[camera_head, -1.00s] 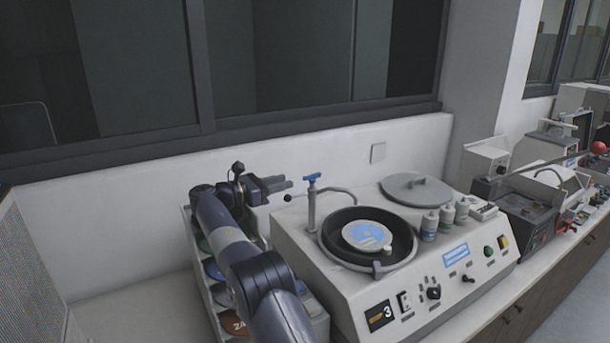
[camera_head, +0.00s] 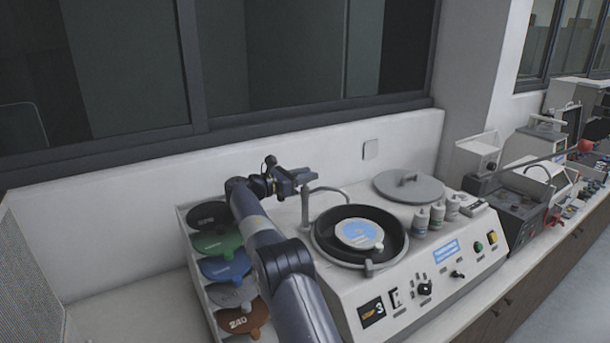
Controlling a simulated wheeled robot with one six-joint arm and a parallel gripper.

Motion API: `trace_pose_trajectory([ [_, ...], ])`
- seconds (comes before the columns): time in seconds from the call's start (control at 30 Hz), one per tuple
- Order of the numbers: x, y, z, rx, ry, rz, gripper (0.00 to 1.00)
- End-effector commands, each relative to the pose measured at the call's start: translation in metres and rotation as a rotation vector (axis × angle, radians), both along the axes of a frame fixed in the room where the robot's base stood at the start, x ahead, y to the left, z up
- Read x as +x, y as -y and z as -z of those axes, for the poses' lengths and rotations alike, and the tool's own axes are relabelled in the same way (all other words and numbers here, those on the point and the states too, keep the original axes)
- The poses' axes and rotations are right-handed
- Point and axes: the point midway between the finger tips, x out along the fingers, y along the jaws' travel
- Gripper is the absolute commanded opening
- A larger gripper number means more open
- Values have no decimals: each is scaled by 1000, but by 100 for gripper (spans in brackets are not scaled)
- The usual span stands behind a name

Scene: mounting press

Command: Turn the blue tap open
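The tap stands at the back left of the grinding machine as a slim grey post (camera_head: 305,208) with a curved spout (camera_head: 330,190) over the round bowl. My gripper (camera_head: 304,176) is at the top of this post, where the blue handle sits. The handle is hidden by the gripper, so I cannot see its angle or whether the fingers touch it. I cannot tell whether the fingers are open or shut on it. My arm reaches in from the lower middle, to the left of the machine.
The dark bowl (camera_head: 398,243) holds a disc with a blue label (camera_head: 358,233). A rack of coloured discs (camera_head: 227,268) stands left of my arm. The wall is close behind the tap.

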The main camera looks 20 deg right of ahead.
Motion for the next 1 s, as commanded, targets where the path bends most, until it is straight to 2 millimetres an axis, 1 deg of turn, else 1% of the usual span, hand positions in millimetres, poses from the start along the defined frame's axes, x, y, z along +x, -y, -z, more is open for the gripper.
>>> trace_pose_trajectory([
  [0.03,0,0,0,0,0,0,29],
  [0.4,0,0,0,0,0,0,0],
  [0.77,0,0,0,-1,0,-11,0],
  [1.0,1,1,2,-4,2,-79,0],
])
